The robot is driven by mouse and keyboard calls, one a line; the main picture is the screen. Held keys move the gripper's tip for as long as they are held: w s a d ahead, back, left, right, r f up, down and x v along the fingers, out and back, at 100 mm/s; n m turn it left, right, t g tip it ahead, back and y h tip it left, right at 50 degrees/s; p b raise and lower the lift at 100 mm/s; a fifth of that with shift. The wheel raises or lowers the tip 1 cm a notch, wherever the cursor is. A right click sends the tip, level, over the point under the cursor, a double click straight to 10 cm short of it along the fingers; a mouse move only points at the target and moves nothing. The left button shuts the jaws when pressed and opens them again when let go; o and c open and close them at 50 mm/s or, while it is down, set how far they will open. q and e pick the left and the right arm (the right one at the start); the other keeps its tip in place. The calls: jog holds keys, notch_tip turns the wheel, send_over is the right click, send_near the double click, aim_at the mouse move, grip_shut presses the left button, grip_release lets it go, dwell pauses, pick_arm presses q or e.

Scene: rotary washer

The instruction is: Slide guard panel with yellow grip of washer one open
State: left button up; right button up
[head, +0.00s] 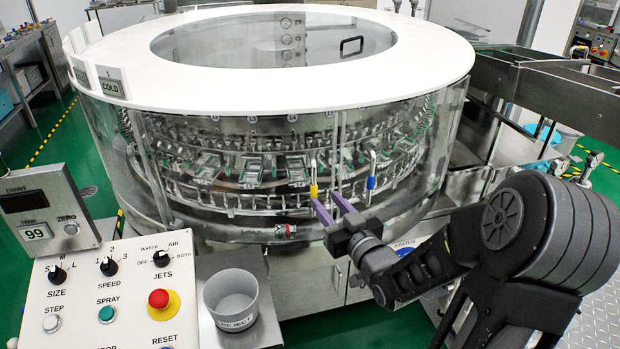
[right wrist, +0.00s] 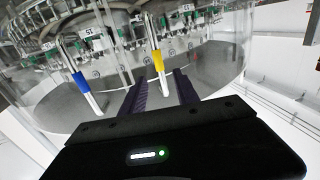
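The washer (head: 270,65) is a round machine with a white top ring and clear curved guard panels. The yellow grip (head: 313,191) is a band on an upright metal handle at the front; it also shows in the right wrist view (right wrist: 158,62). A blue grip (head: 371,183) sits on another handle to its right. My right gripper (head: 327,208) is open, its purple fingers pointing at the yellow-grip handle. In the right wrist view the handle's lower end appears between the fingertips (right wrist: 164,82). I cannot tell whether they touch it. My left gripper is not in view.
A control panel (head: 100,300) with knobs and a red stop button (head: 159,299) stands at the front left. A grey reject cup (head: 232,298) sits beside it. A metal rack (head: 550,85) stands at the right.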

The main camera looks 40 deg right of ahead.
aim_at(316, 187)
jog(key=w, duration=0.2)
jog(key=w+p, duration=0.1)
jog(key=w, duration=0.2)
jog(key=w+d+p, duration=0.1)
jog(key=w, duration=0.1)
jog(key=shift+w+d, duration=0.1)
jog(key=shift+w, duration=0.2)
jog(key=shift+c, duration=0.3)
grip_shut()
dwell(1.3)
